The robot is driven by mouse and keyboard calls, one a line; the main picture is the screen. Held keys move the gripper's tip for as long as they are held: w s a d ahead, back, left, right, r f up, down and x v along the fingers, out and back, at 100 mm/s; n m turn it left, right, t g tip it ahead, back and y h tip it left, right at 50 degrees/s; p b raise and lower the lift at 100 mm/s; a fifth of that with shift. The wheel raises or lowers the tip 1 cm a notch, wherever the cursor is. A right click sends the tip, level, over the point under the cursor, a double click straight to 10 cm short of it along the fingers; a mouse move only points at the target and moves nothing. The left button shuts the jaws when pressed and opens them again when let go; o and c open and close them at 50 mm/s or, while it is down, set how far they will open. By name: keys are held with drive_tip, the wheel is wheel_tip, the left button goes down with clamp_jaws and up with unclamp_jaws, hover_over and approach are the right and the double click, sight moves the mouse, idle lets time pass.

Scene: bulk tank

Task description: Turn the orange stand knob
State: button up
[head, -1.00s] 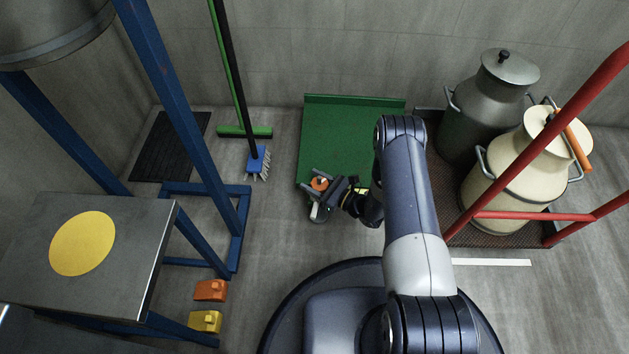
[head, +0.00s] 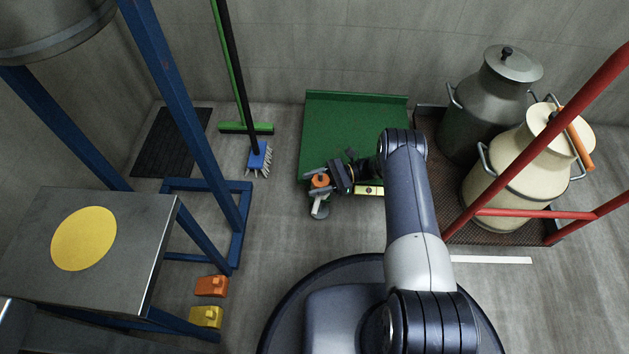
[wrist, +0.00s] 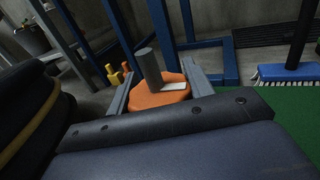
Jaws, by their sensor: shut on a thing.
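The orange stand knob (head: 320,180) sits at the front left corner of the green platform (head: 350,135). In the wrist view the knob (wrist: 160,97) is a faceted orange disc with a grey post rising behind or from it and a small white patch on top. My gripper (head: 319,182) reaches it from the right, one finger on each side. The fingers (wrist: 157,92) are shut on the knob. A white lever-like piece (head: 317,206) shows just below the knob in the head view.
A blue steel frame (head: 240,220) and a steel table with a yellow disc (head: 85,238) stand left. Orange (head: 211,286) and yellow (head: 206,317) blocks lie on the floor. Brooms (head: 247,128) lean behind. Two milk cans (head: 500,95) stand on a red-railed cart at right.

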drive_tip(key=shift+s+d+r+n+g+h, duration=0.1)
drive_tip(key=shift+n+g+h, duration=0.3)
drive_tip(key=shift+n+g, duration=0.35)
drive_tip(key=shift+s+d+n+g+h, duration=0.1)
drive_tip(key=shift+n+g+h, duration=0.35)
drive_tip(key=shift+g, duration=0.5)
drive_tip(key=shift+n+g, duration=0.3)
drive_tip(key=o, duration=1)
